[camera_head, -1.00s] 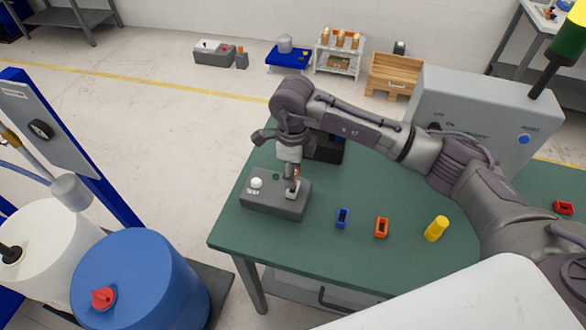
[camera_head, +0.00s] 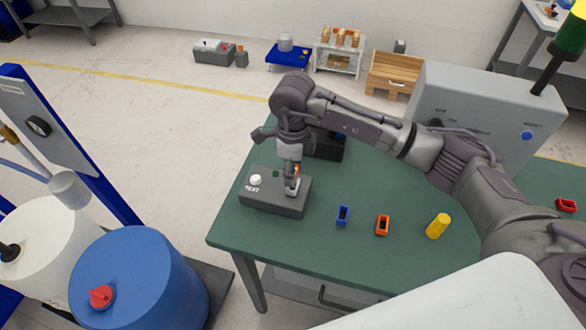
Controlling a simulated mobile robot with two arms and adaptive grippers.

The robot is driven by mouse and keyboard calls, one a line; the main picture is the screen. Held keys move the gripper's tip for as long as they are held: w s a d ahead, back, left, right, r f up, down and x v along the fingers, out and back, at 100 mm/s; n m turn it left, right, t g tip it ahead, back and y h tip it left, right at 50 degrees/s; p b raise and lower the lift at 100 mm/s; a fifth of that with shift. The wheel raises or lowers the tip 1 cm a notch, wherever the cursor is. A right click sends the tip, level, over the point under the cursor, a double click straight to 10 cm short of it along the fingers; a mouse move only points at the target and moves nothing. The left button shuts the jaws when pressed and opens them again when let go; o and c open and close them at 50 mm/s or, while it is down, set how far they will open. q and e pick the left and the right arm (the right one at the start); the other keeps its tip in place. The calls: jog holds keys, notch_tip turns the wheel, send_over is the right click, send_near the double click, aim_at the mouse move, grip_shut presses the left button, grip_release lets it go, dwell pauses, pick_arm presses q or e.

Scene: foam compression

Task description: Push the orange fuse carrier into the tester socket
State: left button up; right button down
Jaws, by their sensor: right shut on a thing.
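My right gripper (camera_head: 292,190) points down over the right part of the tester's top, where the socket is mostly hidden by the fingers. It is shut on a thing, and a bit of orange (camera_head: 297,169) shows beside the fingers. How deep this orange piece sits in the socket I cannot tell. Another orange carrier (camera_head: 382,225) lies loose on the table. My left gripper is not in view.
A blue carrier (camera_head: 342,216) and a yellow cylinder (camera_head: 437,226) stand on the green table (camera_head: 300,245) right of the tester. A black box (camera_head: 325,147) is behind my gripper. A large grey cabinet (camera_head: 478,120) and a red carrier (camera_head: 566,205) are to the right.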

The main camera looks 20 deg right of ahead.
jog(key=shift+f+b, duration=1.15)
jog(key=shift+f, duration=0.1)
dwell(0.4)
jog(key=c, duration=0.5)
grip_release()
jog(key=shift+r, duration=0.25)
jog(key=shift+r+p, duration=1.35)
jog(key=shift+r, duration=1.45)
